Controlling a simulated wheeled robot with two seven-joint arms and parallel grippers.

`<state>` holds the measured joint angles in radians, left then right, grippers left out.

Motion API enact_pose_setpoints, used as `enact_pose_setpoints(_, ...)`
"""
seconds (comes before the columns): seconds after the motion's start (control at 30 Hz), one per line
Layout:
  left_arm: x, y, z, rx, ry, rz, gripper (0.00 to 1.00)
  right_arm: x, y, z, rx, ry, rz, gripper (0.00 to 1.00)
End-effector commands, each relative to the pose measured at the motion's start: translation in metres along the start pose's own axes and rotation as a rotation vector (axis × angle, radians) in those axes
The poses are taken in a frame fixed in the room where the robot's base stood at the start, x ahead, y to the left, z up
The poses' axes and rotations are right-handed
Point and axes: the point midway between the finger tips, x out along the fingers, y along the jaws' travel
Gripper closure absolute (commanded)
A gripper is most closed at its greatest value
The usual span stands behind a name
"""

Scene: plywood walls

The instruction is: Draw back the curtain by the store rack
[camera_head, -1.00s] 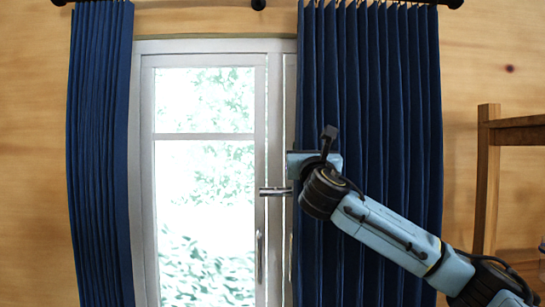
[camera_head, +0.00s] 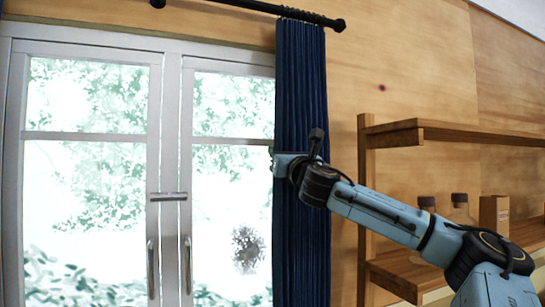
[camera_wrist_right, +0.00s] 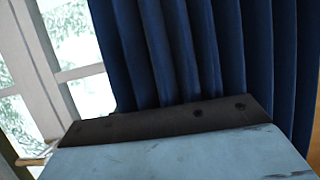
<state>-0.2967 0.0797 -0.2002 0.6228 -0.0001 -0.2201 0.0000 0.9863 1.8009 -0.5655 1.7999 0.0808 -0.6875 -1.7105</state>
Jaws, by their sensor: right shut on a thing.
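The blue curtain (camera_head: 300,90) by the store rack (camera_head: 364,180) hangs from a black rod, bunched into a narrow strip at the window's right edge. My right gripper (camera_head: 279,162) is at the curtain's left edge, about halfway down, shut on the curtain; its fingertips are hard to make out. In the right wrist view, the curtain's folds (camera_wrist_right: 205,50) rise just beyond the gripper body, whose dark edge hides the grip. My left gripper is not in view.
The window (camera_head: 166,120) has two panes with vertical handles, both largely uncovered. The wooden rack stands right of the curtain, with bottles (camera_head: 461,207) and a box (camera_head: 494,213) behind my right arm. Bare wall lies between curtain and rack.

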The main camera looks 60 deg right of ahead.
Motion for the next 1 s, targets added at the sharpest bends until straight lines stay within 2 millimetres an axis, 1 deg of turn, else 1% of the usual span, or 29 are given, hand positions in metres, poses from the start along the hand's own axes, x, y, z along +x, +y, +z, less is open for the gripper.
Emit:
enact_pose_setpoints(0.17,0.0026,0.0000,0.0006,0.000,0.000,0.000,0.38,0.0015,-0.0066,-0.0014,0.004,0.000,0.005,1.00)
enact_pose_setpoints(0.53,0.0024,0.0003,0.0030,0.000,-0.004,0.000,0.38,0.0014,-0.0077,-0.0006,0.004,0.000,0.007,1.00)
enact_pose_setpoints(0.57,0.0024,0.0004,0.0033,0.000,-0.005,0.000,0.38,0.0014,-0.0077,-0.0006,0.004,0.000,0.007,0.56)
enact_pose_setpoints(0.6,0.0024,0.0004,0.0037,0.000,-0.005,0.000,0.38,0.0014,-0.0077,-0.0007,0.004,0.000,0.007,0.51)
enact_pose_setpoints(0.7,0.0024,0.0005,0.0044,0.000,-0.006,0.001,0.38,0.0014,-0.0078,-0.0007,0.004,0.000,0.007,0.38)
enact_pose_setpoints(1.0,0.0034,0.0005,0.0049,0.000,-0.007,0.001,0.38,0.0003,-0.0080,-0.0009,0.002,-0.001,0.006,0.38)
